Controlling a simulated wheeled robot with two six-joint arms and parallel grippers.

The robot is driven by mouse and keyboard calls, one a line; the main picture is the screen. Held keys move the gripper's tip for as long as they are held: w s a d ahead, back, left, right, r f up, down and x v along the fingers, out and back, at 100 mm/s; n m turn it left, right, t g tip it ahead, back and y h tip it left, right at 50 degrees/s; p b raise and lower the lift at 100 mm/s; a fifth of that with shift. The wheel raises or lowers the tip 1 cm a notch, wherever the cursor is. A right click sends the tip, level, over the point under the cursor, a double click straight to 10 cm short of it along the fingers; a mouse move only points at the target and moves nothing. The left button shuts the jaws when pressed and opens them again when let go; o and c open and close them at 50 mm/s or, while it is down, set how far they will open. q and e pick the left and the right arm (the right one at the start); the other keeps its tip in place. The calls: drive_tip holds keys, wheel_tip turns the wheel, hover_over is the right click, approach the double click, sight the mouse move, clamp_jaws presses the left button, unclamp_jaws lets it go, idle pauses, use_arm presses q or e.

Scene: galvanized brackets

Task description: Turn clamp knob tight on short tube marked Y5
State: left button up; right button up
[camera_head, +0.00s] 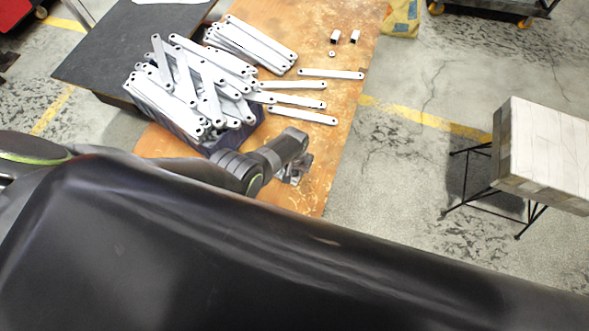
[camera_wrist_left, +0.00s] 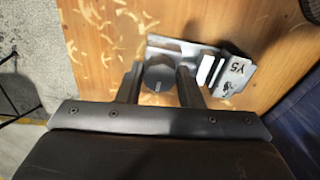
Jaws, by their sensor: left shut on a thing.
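In the left wrist view the dark round clamp knob (camera_wrist_left: 160,76) sits between the two fingers of my left gripper (camera_wrist_left: 160,84), which is shut on it. To the right of the knob is a short metal tube (camera_wrist_left: 236,76) with the black mark Y5, lying by the wooden table's surface. A metal clamp plate (camera_wrist_left: 180,47) shows behind the knob and fingers. In the head view my left gripper (camera_head: 295,170) is low over the orange-brown table near its right edge, and the knob there is hidden. My right gripper is not in view.
A dark blue crate (camera_head: 245,138) heaped with galvanized brackets stands left of my left gripper on the wooden table (camera_head: 305,60). Several brackets (camera_head: 300,115) lie loose beyond it. Small metal pieces (camera_head: 335,37) lie farther back. A pale block on a wire stand (camera_head: 545,150) is at right.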

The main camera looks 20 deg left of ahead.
use_arm(q)
drive_tip(key=m, duration=1.2)
drive_tip(key=shift+m, duration=0.3)
drive_tip(key=m, duration=0.4)
drive_tip(key=shift+p, duration=0.3)
drive_tip(key=o, duration=0.8)
drive_tip(key=shift+r, duration=0.1)
